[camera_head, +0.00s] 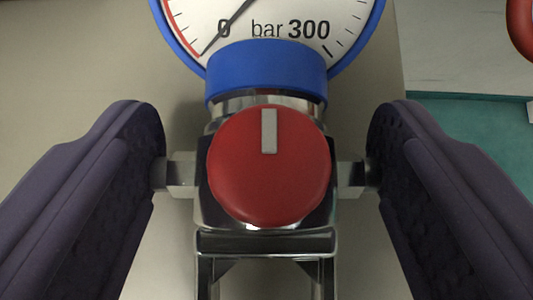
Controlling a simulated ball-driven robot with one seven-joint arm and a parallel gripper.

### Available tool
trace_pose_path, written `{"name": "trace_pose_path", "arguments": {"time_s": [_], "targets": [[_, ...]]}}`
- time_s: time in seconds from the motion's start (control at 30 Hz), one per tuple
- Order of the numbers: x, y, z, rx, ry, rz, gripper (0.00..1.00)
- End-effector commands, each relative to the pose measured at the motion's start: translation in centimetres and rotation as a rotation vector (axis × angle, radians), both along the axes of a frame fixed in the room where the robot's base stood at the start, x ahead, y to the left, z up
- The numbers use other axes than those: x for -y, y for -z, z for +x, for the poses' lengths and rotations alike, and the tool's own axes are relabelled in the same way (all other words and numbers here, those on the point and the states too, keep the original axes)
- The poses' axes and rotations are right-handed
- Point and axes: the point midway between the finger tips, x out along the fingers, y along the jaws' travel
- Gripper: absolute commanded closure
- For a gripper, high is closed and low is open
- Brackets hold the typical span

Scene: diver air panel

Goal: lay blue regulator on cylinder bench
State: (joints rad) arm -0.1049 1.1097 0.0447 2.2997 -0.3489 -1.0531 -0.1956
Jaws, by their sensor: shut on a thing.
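The blue regulator (266,72) fills the middle of the camera view. It has a blue-rimmed gauge marked "0 bar 300" at the top, cut off by the frame edge. Below the gauge are a blue collar, a metal body and a round red knob with a pale mark pointing up. A metal yoke extends below the knob and out of frame. My gripper (268,174) is shut on the regulator. Its two dark padded fingers press the metal stubs on the left and right of the body. The cylinder bench cannot be made out for certain.
A plain beige surface (70,70) lies behind the regulator. At the right, past an edge, are a grey surface (455,50) and a teal area (470,125). Part of a red rounded thing (520,28) shows in the top right corner.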

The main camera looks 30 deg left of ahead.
Motion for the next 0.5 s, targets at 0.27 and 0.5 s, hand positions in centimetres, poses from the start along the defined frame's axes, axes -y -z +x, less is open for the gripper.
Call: {"name": "trace_pose_path", "arguments": {"time_s": [0.27, 0.5], "targets": [[0.0, 0.0, 0.0, 0.001, 0.0, 0.001, 0.0], [0.9, -1.6, -1.2, -0.002, 0.004, 0.0, 0.0]]}}
